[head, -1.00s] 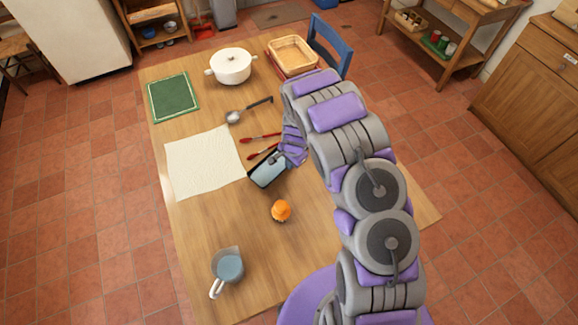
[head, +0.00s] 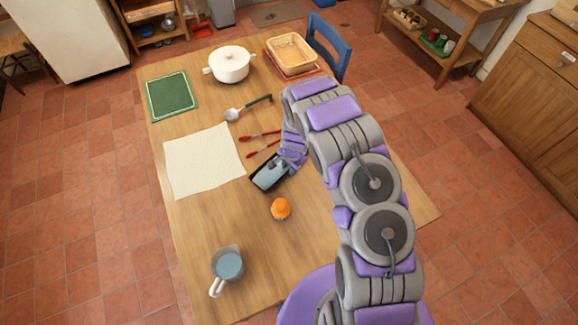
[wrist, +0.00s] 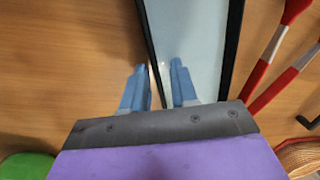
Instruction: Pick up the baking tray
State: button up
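The baking tray (head: 265,180) is a small dark-rimmed tray with a pale blue-grey inside, lying on the table near its middle. My gripper (head: 286,164) is over its upper right part and hides some of it. In the wrist view the tray's pale inside (wrist: 196,35) and black rim show close up. My gripper (wrist: 158,66) is open there, with two blue fingers apart. The left rim runs between them: the left finger is over the wood outside, the right finger over the tray's inside. I cannot tell whether either finger touches the tray.
Red-handled tongs (head: 262,143) lie just beyond the tray. An orange-topped item (head: 281,208) stands nearer, with a grey-blue cup (head: 227,265) at the front. A ladle (head: 250,108), white pot (head: 230,65) and basket (head: 291,53) are farther back.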

jog(key=shift+d, duration=0.2)
jog(key=shift+d+r, duration=0.15)
jog(key=shift+r, duration=0.25)
notch_tip(320, 180, up, 12)
jog(key=s+d+p, duration=0.1)
jog(key=shift+f, duration=0.25)
